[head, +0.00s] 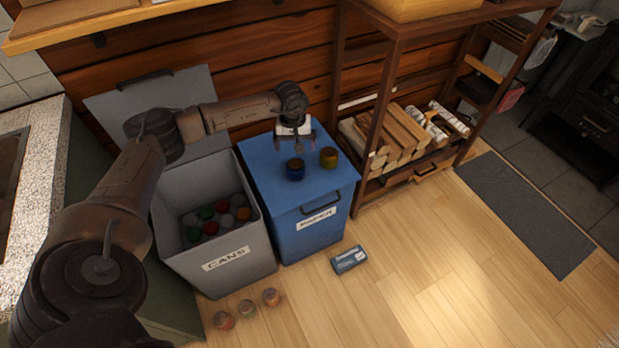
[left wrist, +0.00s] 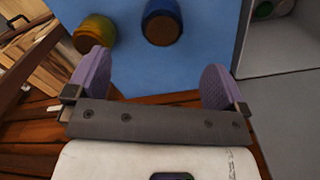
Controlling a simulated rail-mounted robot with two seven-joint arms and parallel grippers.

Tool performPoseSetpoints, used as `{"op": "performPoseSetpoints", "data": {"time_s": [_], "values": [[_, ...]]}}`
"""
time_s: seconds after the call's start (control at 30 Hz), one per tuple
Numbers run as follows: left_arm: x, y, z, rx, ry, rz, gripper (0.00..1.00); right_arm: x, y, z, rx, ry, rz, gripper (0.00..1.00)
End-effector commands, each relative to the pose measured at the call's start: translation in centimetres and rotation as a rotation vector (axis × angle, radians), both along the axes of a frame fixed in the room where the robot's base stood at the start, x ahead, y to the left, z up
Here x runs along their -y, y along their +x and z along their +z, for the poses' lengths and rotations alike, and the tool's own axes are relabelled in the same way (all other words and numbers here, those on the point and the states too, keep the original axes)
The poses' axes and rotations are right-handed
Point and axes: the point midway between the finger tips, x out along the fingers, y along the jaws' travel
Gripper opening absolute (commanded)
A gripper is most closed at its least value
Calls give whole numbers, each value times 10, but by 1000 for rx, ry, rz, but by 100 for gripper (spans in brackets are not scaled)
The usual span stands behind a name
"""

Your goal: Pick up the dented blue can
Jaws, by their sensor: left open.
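A blue can (head: 295,170) with a brownish top stands on the lid of the blue bin (head: 262,160). It also shows in the left wrist view (left wrist: 162,22), at the top edge and partly cut off; I cannot make out a dent. A yellow can (head: 329,157) stands to its right in the head view, and it shows in the left wrist view (left wrist: 95,32) beside the left finger. My left gripper (head: 295,146) is open and empty above the lid, just behind the blue can; its purple finger pads (left wrist: 155,82) are apart with bare lid between them. My right gripper is not in view.
A grey open bin (head: 226,258) labelled CANS holds several cans, left of the blue bin. A shelf with firewood (head: 400,135) stands close on the right.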

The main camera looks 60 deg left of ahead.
Motion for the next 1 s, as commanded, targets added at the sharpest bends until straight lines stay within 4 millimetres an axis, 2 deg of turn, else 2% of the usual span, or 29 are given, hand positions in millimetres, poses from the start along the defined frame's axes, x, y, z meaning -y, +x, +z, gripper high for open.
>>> {"op": "performPoseSetpoints", "data": {"time_s": [0.1, 0.27, 0.6, 0.87, 1.0], "values": [[-7, -3, -5, -15, 19, -4, 99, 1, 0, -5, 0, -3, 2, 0], [-7, -3, -21, -17, 20, -4, 99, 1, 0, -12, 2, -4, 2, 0], [-7, -2, -78, -16, 17, -4, 99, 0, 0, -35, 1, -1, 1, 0], [-8, -2, -91, -13, 18, -3, 99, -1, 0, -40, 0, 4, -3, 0], [-10, 0, -105, -14, 17, -4, 99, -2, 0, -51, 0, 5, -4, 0]]}}
